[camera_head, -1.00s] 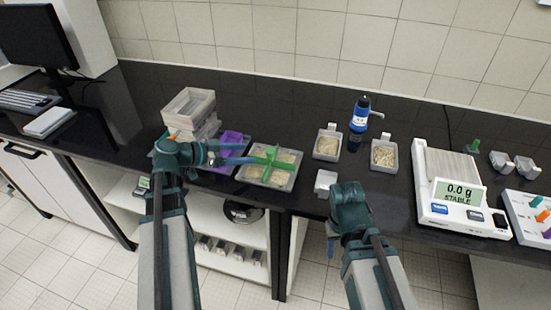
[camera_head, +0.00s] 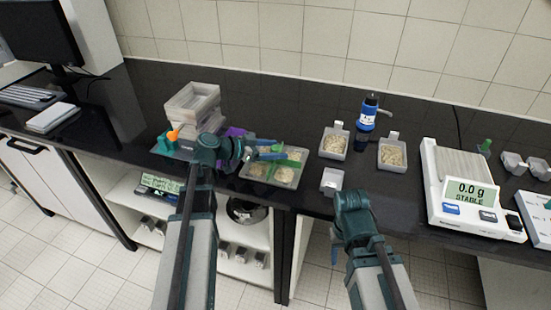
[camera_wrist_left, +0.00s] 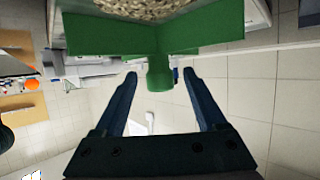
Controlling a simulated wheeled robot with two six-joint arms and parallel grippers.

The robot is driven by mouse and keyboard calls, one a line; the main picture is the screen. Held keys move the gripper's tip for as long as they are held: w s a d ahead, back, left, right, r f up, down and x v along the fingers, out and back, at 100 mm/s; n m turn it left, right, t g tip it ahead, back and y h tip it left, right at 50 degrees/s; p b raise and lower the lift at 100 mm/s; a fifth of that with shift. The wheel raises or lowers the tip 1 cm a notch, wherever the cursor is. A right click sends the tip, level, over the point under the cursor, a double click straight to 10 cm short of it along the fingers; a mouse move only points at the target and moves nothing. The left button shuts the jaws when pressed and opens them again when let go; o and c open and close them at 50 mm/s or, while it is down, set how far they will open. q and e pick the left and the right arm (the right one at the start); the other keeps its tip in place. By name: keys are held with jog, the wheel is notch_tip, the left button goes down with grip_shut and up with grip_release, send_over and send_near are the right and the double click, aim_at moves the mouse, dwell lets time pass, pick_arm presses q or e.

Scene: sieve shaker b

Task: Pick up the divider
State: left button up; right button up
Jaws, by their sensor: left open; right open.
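The green divider (camera_head: 293,161) sits in a shallow grey tray (camera_head: 270,183) with pale grain in its compartments. My left gripper (camera_head: 276,151) is over the tray and partly hides the divider in the head view. In the left wrist view, the divider (camera_wrist_left: 165,38) fills the top, and its round green knob lies between the tips of my open left gripper (camera_wrist_left: 160,78). The fingers do not appear closed on the knob. My right gripper (camera_head: 351,197) is by the counter's front edge, away from the divider; its fingers are hard to make out.
A stack of pale trays (camera_head: 192,104) and a purple object (camera_head: 236,132) stand left of the tray. Two grain containers (camera_head: 334,144) (camera_head: 392,155), a blue bottle (camera_head: 366,113) and a small white box (camera_head: 331,181) are to the right. A scale (camera_head: 478,214) stands further right.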

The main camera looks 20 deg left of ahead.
pick_arm(q)
jog(key=b+x, duration=0.1)
jog(key=x, duration=0.2)
jog(key=shift+w+d+f, duration=0.1)
jog(key=shift+w+d, duration=0.15)
grip_shut()
